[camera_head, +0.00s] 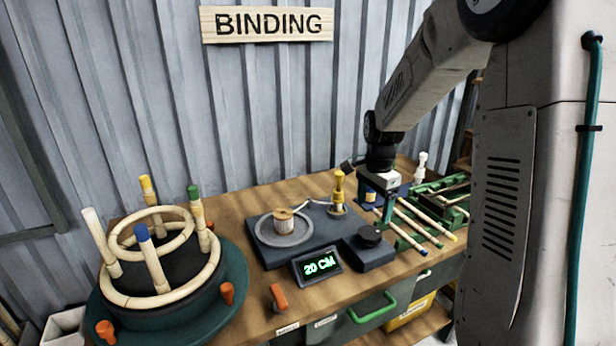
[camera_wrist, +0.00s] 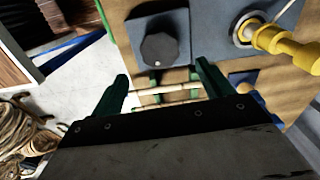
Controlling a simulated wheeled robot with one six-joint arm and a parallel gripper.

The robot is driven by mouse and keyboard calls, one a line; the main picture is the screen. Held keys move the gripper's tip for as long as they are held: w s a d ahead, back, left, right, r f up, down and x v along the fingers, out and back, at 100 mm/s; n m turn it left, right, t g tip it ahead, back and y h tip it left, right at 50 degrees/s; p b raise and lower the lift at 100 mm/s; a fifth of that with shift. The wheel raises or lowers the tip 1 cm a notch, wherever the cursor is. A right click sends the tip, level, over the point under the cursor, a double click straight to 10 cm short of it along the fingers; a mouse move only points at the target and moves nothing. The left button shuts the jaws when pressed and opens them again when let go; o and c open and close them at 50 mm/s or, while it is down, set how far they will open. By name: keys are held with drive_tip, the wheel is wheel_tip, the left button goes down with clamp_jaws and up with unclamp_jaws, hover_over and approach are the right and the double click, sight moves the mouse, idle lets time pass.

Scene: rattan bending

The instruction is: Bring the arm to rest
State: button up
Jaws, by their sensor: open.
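My gripper (camera_head: 383,206) hangs pointing down over the right part of the wooden bench (camera_head: 235,217), at the left end of a green rack (camera_head: 455,212). In the wrist view my gripper's two green fingers (camera_wrist: 162,76) stand wide apart. Pale rattan poles (camera_wrist: 165,90) show between and beyond them, and I see nothing held. In the head view the poles (camera_head: 425,219) lie in the rack, with blue and yellow ends. My arm reaches down from the upper right, bent at its joints.
A dark device with a spool (camera_head: 284,221) and a display reading 20 CM (camera_head: 318,265) stands mid-bench. A black knob box (camera_head: 369,249) and a yellow fitting (camera_head: 338,190) are close to my gripper. A round rattan frame (camera_head: 155,250) on a green turntable (camera_head: 233,290) stands left.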

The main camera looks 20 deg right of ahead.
drive_tip(key=shift+s+a+n, duration=0.1)
drive_tip(key=shift+s+n, duration=0.05)
drive_tip(key=shift+n, duration=0.35)
drive_tip(key=s+a+r+n, duration=0.4)
drive_tip(key=s+a+n, duration=0.1)
drive_tip(key=s, duration=0.4)
drive_tip(key=s+a+r+n+t, duration=0.1)
drive_tip(key=s+a+r+n, duration=0.3)
drive_tip(key=s, duration=0.5)
drive_tip(key=s+a+r+n, duration=0.4)
drive_tip(key=s+a+n, duration=0.3)
drive_tip(key=s, duration=0.2)
drive_tip(key=shift+a+r, duration=0.15)
drive_tip(key=shift+a, duration=0.25)
drive_tip(key=shift+s+d, duration=0.1)
